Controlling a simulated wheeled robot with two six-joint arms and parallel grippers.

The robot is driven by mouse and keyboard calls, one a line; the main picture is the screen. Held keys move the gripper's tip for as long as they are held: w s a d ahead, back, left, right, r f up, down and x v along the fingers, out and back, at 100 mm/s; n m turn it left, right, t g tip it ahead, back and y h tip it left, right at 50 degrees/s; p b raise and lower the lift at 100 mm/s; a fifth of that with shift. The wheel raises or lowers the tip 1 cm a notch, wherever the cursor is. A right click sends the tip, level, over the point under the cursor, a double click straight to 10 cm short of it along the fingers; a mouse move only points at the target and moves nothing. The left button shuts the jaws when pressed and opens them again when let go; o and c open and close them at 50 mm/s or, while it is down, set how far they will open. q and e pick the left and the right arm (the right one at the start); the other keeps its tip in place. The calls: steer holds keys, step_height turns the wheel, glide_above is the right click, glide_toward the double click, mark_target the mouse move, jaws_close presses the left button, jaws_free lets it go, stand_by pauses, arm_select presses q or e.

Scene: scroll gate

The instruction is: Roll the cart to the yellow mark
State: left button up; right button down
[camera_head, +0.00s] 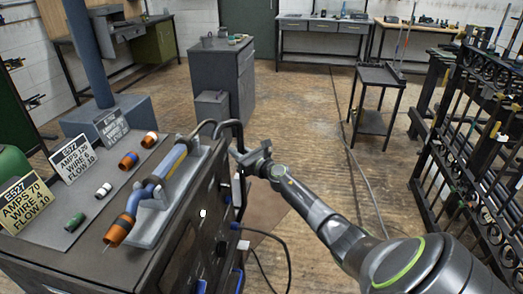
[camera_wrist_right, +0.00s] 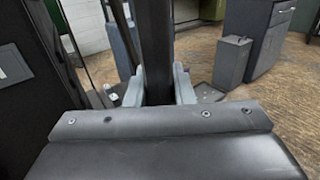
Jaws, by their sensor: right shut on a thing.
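The cart (camera_head: 150,262) is a dark grey welding cart at the lower left of the head view, with a torch in a holder and signs on its top. Its dark curved handle (camera_head: 234,124) rises at the far right corner. My right gripper (camera_head: 243,153) is at this handle, its arm reaching in from the lower right. In the right wrist view its two pale fingers (camera_wrist_right: 158,82) are closed on either side of the dark upright handle bar (camera_wrist_right: 154,35). My left gripper is out of view. I see no yellow mark on the visible floor.
A grey cabinet (camera_head: 222,72) with a small box (camera_head: 212,108) stands beyond the cart. A small dark table (camera_head: 376,78) stands further right. A black iron gate rack (camera_head: 468,150) lines the right side. Cables (camera_head: 283,240) trail from the cart. The middle wooden floor (camera_head: 310,105) is mostly clear.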

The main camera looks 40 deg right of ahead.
steer(key=w+a+f+b, duration=0.1)
steer(key=w+a+b, duration=0.3)
steer(key=w+a, duration=0.8)
steer(key=shift+w+y, duration=0.3)
steer(key=shift+w, duration=0.35)
steer(key=shift+s+d+r, duration=0.25)
steer(key=shift+s+d, duration=0.05)
steer(key=shift+s, duration=0.05)
steer(key=c, duration=1.3)
jaws_free()
steer(key=shift+d+r, duration=0.15)
